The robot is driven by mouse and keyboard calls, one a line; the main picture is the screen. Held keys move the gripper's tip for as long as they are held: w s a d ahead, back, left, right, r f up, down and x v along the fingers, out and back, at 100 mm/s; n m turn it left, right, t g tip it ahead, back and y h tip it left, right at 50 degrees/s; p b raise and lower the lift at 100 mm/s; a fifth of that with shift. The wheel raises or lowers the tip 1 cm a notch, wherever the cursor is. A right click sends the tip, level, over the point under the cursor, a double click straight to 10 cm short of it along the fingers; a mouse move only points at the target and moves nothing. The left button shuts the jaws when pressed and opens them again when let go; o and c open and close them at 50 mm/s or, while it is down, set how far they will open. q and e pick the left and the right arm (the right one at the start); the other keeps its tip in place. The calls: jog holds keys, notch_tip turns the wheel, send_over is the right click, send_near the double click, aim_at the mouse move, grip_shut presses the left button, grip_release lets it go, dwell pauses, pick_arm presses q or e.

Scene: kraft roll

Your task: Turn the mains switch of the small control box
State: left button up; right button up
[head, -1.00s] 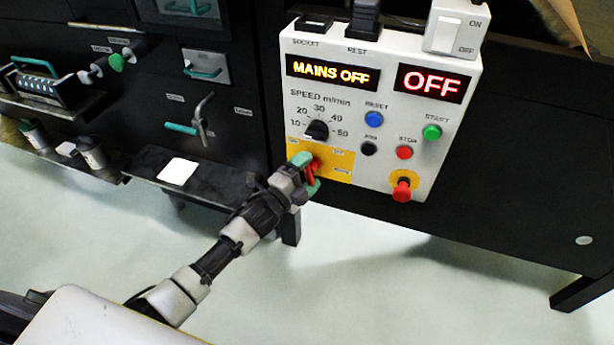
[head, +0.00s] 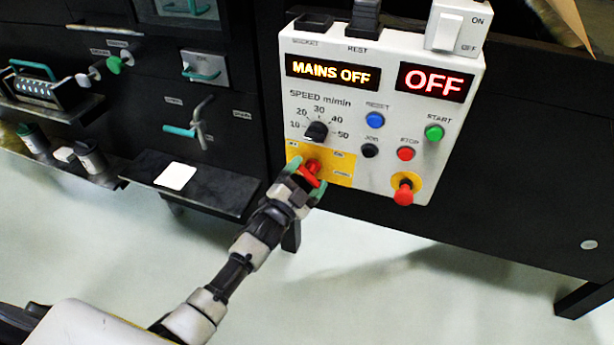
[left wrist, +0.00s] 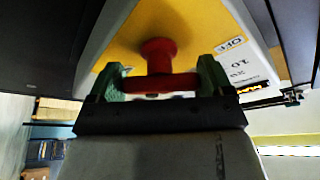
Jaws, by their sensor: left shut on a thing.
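The small control box (head: 440,120) is a pale panel with a lit amber display (head: 333,72) reading MAINS OFF and a red-lit display (head: 433,83) reading OFF. The red mains switch (head: 311,167) sits on a yellow plate (head: 340,168) at the box's lower left. My left gripper (head: 305,182) is at this switch, its green fingers on either side of the red handle. In the left wrist view the red knob and crossbar (left wrist: 158,66) show between the two fingers (left wrist: 160,82), and the gripper is shut on the bar. My right gripper is in neither view.
A black speed knob (head: 317,131) is just above the yellow plate. Blue, black, red and green buttons and a red mushroom button (head: 403,192) lie to the right. A dark shelf with a white card (head: 175,176) stands at the left. The floor below is clear.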

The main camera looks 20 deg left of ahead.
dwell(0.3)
pick_arm(q)
jog(key=o, duration=0.8)
jog(key=shift+s, duration=0.15)
jog(key=shift+s+a+f, duration=0.15)
jog(key=shift+s+f, duration=0.05)
jog(key=shift+s, duration=0.1)
jog(key=p+v, duration=0.1)
jog(key=v, duration=0.9)
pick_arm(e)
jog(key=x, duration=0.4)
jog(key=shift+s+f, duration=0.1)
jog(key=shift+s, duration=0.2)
